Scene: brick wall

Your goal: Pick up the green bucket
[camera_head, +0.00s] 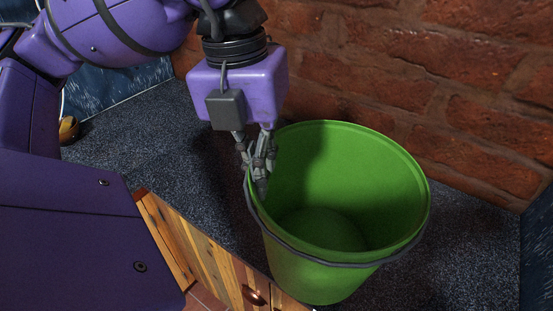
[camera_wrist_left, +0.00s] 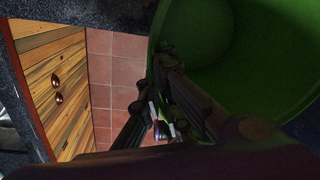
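The green bucket (camera_head: 345,185) is open-topped and empty, with a dark handle hanging down around its near side. In the head view it is at the right of centre, by the counter's front edge. My left gripper (camera_head: 261,178) reaches down to the bucket's left rim. Its fingers come close together there and look shut on the rim. The left wrist view shows my left gripper (camera_wrist_left: 154,100) with one finger over the green bucket (camera_wrist_left: 250,50) and the other outside it. I cannot tell whether the base touches the counter. My right gripper is not in view.
The dark speckled counter (camera_head: 460,255) has free room right of the bucket. A brick wall (camera_head: 420,80) rises close behind. A wooden cabinet (camera_head: 205,250) is below the front edge, with the tiled floor (camera_wrist_left: 115,70) beyond. A small brownish object (camera_head: 68,130) is at far left.

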